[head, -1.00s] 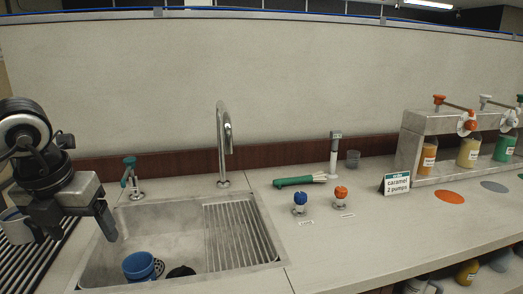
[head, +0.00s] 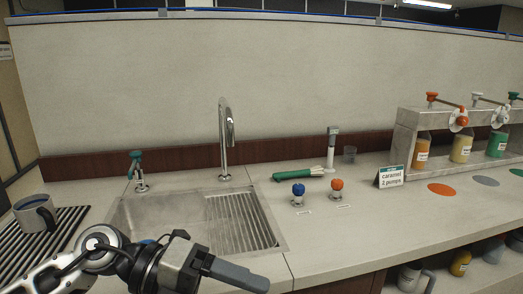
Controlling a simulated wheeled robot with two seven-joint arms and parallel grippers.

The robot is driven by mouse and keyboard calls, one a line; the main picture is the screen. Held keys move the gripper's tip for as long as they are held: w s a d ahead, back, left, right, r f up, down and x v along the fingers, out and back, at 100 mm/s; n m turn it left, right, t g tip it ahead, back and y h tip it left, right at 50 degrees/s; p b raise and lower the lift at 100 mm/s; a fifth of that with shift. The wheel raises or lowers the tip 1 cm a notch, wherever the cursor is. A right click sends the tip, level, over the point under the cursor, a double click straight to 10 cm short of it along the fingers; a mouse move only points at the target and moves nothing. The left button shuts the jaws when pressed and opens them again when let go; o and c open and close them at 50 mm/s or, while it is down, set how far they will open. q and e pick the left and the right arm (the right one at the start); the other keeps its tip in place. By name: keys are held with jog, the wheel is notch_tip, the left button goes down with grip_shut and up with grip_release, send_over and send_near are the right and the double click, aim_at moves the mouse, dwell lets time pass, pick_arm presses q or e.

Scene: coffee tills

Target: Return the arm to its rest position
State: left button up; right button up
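My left arm reaches in from the bottom left, and my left gripper (head: 238,278) points right, low in front of the sink. One grey finger shows clearly; the other is not distinct, so I cannot tell the opening. I see nothing held at the visible finger. A grey mug (head: 36,213) with a blue inside stands upright on the ribbed black rack (head: 66,222) at the left, apart from the gripper. My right gripper is not in view.
The steel sink (head: 181,207) lies behind my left arm, which hides most of a blue cup in it. The faucet (head: 226,135), blue knob (head: 298,190), orange knob (head: 337,187), green-handled brush (head: 297,174), caramel sign (head: 391,177) and pump bottles stand beyond. The right counter is mostly clear.

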pick_arm(q)
jog(key=w+a+f+n+t+y, duration=0.1)
jog(key=w+a+f+n+t, duration=0.15)
jog(key=n+t, duration=0.9)
jog(key=w+a+f+n+t+y, duration=0.1)
jog(key=w+a+f+n+t, duration=0.15)
jog(key=n+t, duration=0.9)
jog(key=s+a+f+n+g+y, duration=0.2)
jog(key=s+f+n+g+y, duration=0.2)
jog(key=f, duration=0.6)
jog(key=s+a+f+n+g+y, duration=0.3)
jog(key=s+f+n+g+y, duration=0.2)
jog(key=f+n, duration=0.4)
notch_tip(320, 180, down, 3)
jog(key=shift+s+a+r+g, duration=0.25)
jog(key=shift+s+g, duration=0.45)
jog(key=shift+s, duration=0.5)
